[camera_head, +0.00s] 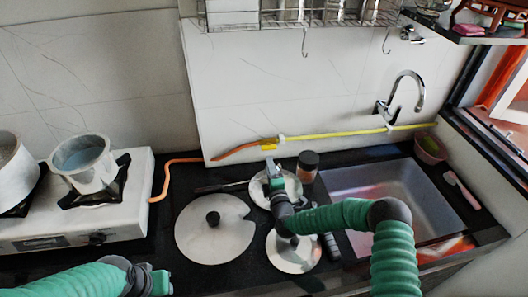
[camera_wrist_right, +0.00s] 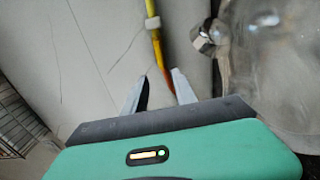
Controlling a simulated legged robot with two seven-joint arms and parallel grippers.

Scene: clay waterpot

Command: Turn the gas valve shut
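The gas hose runs along the wall in the head view, with an orange length (camera_head: 235,151) at left and a yellow length (camera_head: 345,134) at right. A small yellow piece (camera_head: 269,146), which looks like the valve, sits where they meet. My right gripper (camera_head: 271,166) is just below it in the head view, apparently apart from it. In the right wrist view the right gripper's fingers (camera_wrist_right: 160,76) are spread with a gap, and the yellow fitting (camera_wrist_right: 153,22) lies beyond the tips. My left gripper (camera_head: 160,282) is low at left, its fingers unclear.
A white gas stove (camera_head: 120,215) with pots stands at left. Round lids (camera_head: 213,235) lie on the dark counter, near a brown-lidded jar (camera_head: 308,163). A sink (camera_head: 385,190) with a tap (camera_head: 400,95) is at right. A wire rack (camera_head: 300,18) hangs above.

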